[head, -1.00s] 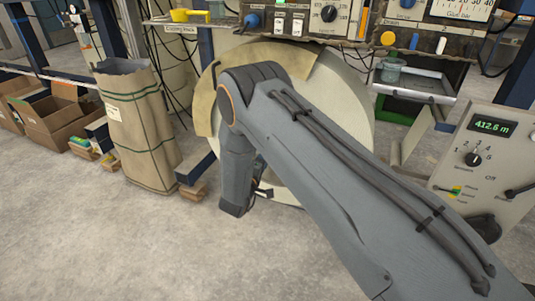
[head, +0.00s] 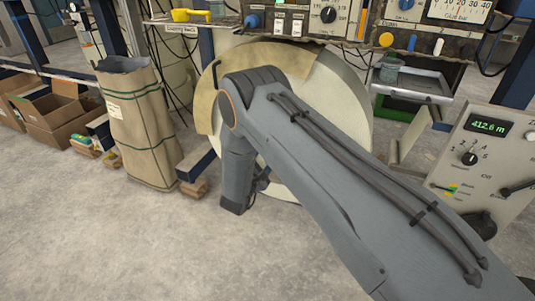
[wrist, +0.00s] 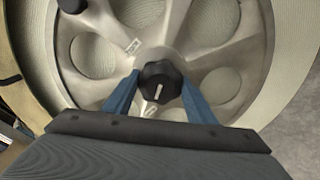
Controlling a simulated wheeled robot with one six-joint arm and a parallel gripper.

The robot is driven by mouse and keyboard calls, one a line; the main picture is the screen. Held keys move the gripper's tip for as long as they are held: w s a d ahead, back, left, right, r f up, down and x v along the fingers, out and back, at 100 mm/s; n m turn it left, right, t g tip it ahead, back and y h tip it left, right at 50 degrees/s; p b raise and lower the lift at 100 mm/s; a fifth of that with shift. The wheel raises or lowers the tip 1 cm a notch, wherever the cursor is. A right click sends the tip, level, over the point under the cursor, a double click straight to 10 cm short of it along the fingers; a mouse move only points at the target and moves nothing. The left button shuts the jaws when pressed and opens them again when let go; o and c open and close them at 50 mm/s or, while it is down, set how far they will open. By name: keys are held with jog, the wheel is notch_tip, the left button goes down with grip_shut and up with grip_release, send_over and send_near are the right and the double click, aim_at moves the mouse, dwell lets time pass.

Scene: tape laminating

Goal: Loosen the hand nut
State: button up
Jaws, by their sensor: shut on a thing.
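The hand nut (wrist: 160,80) is a black lobed knob with a pale mark, at the hub of a pale metal spoked wheel (wrist: 83,92) in the wrist view. My gripper (wrist: 160,88) has its blue fingers on the left and right sides of the nut and is shut on it. In the head view my arm hides the nut and the hub. The big cream roll (head: 345,110) that carries the wheel shows behind my arm there.
A brown sack (head: 140,125) and cardboard boxes (head: 50,115) stand at left. A control panel with a green display (head: 489,127) is at right. An instrument shelf runs above the roll. The floor at front left is clear.

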jog(key=shift+n, duration=0.4)
jog(key=o, duration=1.1)
jog(key=shift+c, duration=0.2)
jog(key=shift+s, duration=0.1)
jog(key=p+v, duration=0.1)
jog(key=v, duration=0.6)
jog(key=shift+s+a, duration=0.15)
jog(key=shift+s, duration=0.15)
